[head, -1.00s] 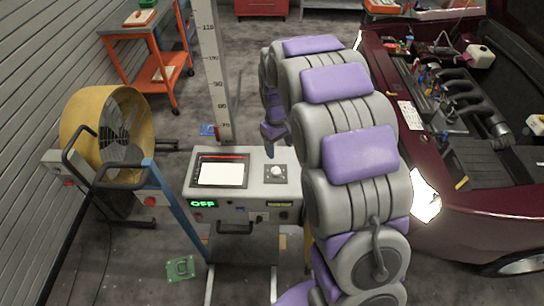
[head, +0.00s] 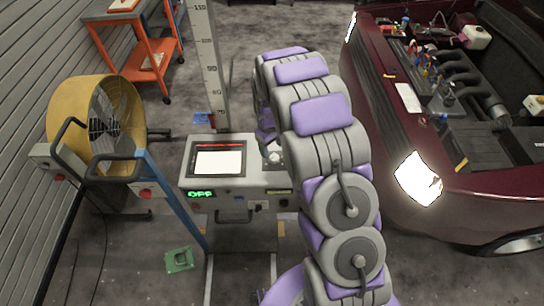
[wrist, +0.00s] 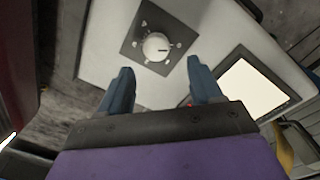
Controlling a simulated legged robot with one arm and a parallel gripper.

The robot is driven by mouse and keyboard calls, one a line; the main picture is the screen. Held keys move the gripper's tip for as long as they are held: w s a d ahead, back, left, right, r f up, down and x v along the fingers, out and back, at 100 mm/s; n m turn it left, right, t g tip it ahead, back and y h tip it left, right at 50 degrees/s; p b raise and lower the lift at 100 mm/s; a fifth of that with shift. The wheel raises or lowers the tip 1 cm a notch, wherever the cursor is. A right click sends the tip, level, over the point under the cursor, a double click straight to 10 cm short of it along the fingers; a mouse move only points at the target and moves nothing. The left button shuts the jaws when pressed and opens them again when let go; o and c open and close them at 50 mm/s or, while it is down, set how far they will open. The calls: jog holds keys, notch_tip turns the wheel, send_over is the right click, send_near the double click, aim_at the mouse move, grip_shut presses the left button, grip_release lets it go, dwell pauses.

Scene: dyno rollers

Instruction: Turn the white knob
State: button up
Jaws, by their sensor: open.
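The white knob (wrist: 156,46) sits on a dark square plate with marks around it, on top of a grey control console (head: 231,185). In the head view the knob (head: 274,157) shows just beside my gripper (head: 266,140), partly crowded by my arm. In the wrist view my gripper (wrist: 160,84) is open, with its two blue-grey fingers apart. The knob lies beyond the fingertips, between their lines, and nothing touches it. The console's green display (head: 201,194) reads OFF.
A white screen (head: 218,162) is on the console left of the knob. A yellow fan (head: 68,115) and a blue post stand to the left. A dark red car (head: 390,165) with its hood open is to the right. A tall measuring post (head: 208,70) rises behind the console.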

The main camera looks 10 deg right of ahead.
aim_at(273, 157)
jog(key=f, duration=0.3)
jog(key=d+f, duration=0.1)
jog(key=f, duration=0.2)
jog(key=shift+b, duration=0.4)
jog(key=shift+a, duration=0.15)
jog(key=shift+a, duration=0.1)
jog(key=shift+c, duration=0.7)
jog(key=c, duration=0.9)
